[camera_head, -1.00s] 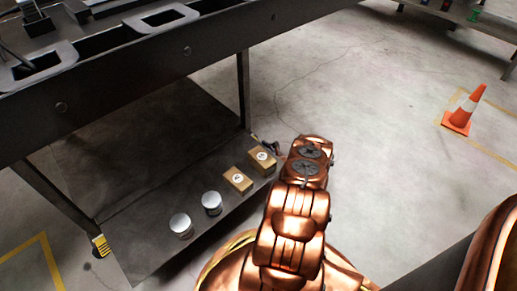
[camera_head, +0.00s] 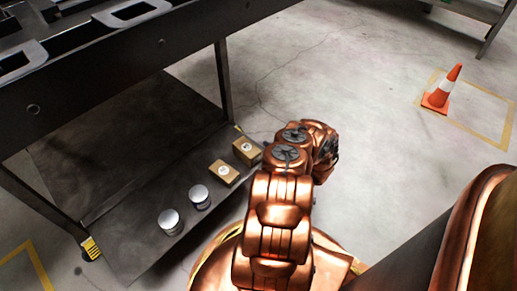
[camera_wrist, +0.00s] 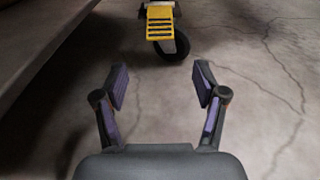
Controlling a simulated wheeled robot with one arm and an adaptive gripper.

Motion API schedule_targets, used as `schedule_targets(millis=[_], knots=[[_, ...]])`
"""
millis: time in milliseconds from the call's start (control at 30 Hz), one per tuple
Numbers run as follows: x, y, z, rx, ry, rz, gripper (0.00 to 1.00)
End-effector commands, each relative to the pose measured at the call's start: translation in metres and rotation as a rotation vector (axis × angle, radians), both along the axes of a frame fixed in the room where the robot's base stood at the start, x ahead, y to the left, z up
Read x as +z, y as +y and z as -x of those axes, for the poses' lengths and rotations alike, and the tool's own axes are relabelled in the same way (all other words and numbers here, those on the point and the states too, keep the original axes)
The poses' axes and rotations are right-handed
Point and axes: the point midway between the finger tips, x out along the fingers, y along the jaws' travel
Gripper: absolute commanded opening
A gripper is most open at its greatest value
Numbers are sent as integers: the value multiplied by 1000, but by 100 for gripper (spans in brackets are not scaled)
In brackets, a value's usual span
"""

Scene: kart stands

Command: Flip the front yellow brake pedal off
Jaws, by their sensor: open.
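A yellow brake pedal (camera_wrist: 159,24) with dark slots sits above a black caster wheel (camera_wrist: 172,47) at the top of the wrist view. My gripper (camera_wrist: 161,88) is open and empty, with its two fingers apart below the pedal in that picture and not touching it. Another yellow pedal (camera_head: 91,248) shows at the lower left of the head view, at the foot of a stand leg. My gripper's fingers are not clearly visible in the head view. My arm hides the floor and part of the stand's near end there.
A dark metal stand (camera_head: 120,82) fills the left, with a low shelf (camera_head: 130,225). Two tins (camera_head: 171,222) and two small boxes (camera_head: 224,173) stand on that shelf. An orange cone (camera_head: 441,90) stands on open concrete floor at the right. The shelf edge (camera_wrist: 60,40) runs along the wrist view's left.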

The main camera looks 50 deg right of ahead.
Motion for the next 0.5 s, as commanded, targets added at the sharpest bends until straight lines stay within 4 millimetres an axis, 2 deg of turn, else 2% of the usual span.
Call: schedule_targets(millis=[267, 500], knots=[[0, 0, 0, 0, 0, 0, 71], [-19, -2, -15, 0, -55, 5, 71]])
